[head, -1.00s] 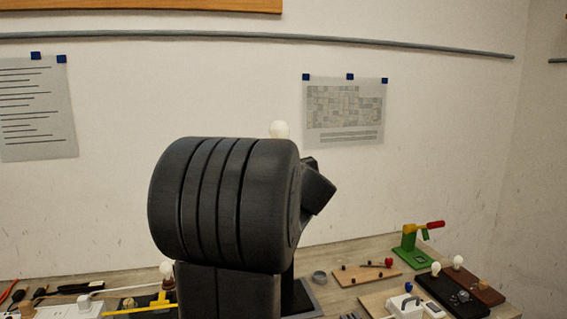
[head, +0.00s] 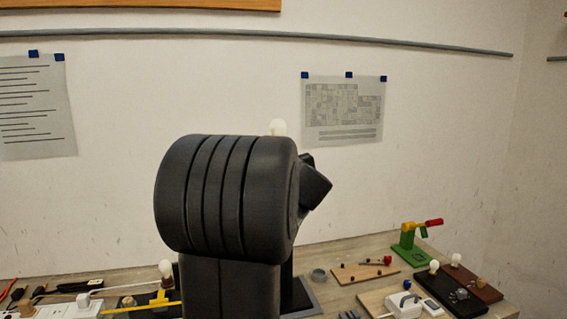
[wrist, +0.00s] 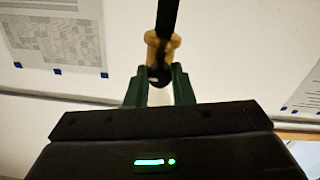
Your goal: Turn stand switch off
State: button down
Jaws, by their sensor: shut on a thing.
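In the wrist view the stand's black post (wrist: 168,16) runs to a brass-coloured socket (wrist: 153,45). A small dark switch knob (wrist: 159,76) sits at the socket, between the green fingertips of my gripper (wrist: 160,78). My gripper is shut on this knob, though the exact contact is hard to see. A pale shape between the fingers looks like the bulb. In the head view my gripper is hidden.
To the right on the table are a wooden board (head: 365,271), a green clamp stand with a red handle (head: 433,223), a black board (head: 450,295) and a white plug block (head: 404,304). At left lie a white power strip (head: 72,308) and tools. The wall behind is close.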

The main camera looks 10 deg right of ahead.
jog(key=n+b, duration=0.6)
jog(key=n, duration=1.1)
jog(key=shift+f, duration=0.15)
jog(key=shift+n+b, duration=0.35)
jog(key=shift+n, duration=0.05)
jog(key=c, duration=1.3)
grip_release()
jog(key=shift+o, duration=0.2)
